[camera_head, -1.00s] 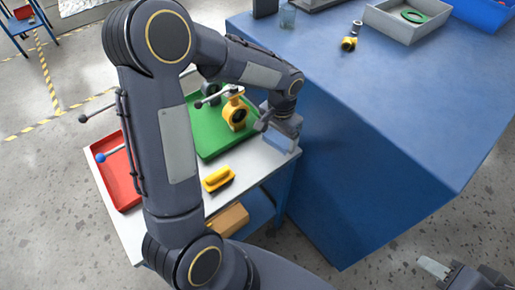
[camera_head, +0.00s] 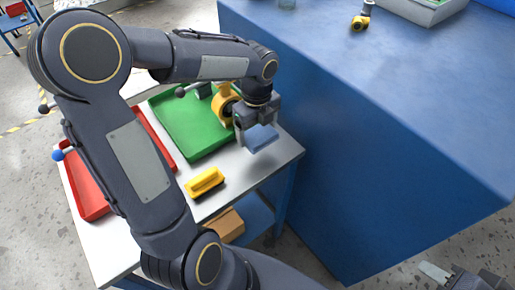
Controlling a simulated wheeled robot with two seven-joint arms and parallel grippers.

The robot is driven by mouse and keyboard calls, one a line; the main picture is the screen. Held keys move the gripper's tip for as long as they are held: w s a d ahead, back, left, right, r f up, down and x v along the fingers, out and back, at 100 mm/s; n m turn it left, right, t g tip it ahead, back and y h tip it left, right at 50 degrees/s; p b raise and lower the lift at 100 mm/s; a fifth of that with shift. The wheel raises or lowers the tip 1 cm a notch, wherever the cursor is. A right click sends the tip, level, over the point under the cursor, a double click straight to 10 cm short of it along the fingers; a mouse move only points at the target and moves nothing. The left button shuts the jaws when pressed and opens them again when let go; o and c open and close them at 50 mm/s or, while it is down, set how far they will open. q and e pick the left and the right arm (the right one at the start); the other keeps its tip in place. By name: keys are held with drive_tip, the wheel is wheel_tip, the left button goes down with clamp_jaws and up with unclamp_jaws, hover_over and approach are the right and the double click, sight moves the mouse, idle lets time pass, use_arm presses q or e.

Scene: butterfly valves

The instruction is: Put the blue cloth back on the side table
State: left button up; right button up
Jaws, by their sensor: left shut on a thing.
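The blue cloth (camera_head: 261,138) is a folded light-blue piece below my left gripper (camera_head: 256,128). My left gripper is shut on it and holds it over the right end of the side table (camera_head: 281,158), to the right of the green tray. Whether the cloth touches the table top is hard to tell; a dark shadow shows just below it. The white side table stands beside the large blue bench. My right gripper (camera_head: 440,275) shows only in part at the bottom right corner, away from the table; its finger opening is not clear.
A green tray (camera_head: 188,132) with a yellow valve (camera_head: 227,105) lies left of the cloth. A yellow-handled brush (camera_head: 205,181) and a red tray (camera_head: 90,198) are also on the table. The blue bench (camera_head: 390,110) rises close on the right. A cardboard box (camera_head: 226,226) sits on the lower shelf.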

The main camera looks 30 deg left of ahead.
sight(257, 144)
use_arm(q)
drive_tip(key=shift+f, duration=3.15)
drive_tip(key=shift+f+b, duration=0.1)
drive_tip(key=shift+b, duration=0.25)
drive_tip(key=o, duration=0.9)
